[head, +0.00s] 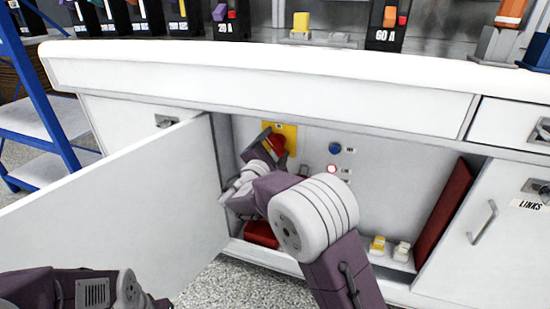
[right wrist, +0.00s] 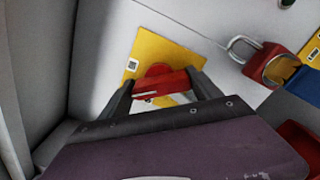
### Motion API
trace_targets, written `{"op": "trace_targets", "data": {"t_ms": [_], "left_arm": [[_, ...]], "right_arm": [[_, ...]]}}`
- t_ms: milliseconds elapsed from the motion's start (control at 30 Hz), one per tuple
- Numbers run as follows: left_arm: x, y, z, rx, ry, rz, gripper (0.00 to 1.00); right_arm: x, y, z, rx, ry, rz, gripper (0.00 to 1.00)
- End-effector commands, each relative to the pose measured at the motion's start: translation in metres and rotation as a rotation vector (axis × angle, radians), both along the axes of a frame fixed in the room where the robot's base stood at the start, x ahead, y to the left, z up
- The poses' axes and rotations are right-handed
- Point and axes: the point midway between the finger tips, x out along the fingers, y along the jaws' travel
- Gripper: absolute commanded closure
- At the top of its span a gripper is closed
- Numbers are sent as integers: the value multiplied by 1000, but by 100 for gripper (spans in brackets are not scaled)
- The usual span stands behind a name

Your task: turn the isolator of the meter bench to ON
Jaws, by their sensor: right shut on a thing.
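The isolator is a red rotary handle (head: 278,144) on a yellow plate (head: 291,131), on the back wall inside the open cupboard under the bench. My right gripper (head: 268,142) reaches into the cupboard and is shut on the handle. In the right wrist view, the red handle (right wrist: 160,84) lies between the two dark fingers (right wrist: 160,92), with the yellow plate (right wrist: 145,50) behind it. The handle's ON and OFF markings cannot be read. Only part of my left arm shows at the lower left of the head view; its gripper is out of sight.
The open white door (head: 120,215) stands left of my right arm. A red padlock (right wrist: 268,62) shows in the wrist view. A dark red panel (head: 444,212) leans at the right.

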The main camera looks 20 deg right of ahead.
Motion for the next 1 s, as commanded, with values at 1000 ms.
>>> {"op": "trace_targets", "data": {"t_ms": [1000], "left_arm": [[0,0,-90,0,0,0,53]], "right_arm": [[0,0,-2,543,-363,0,68]]}}
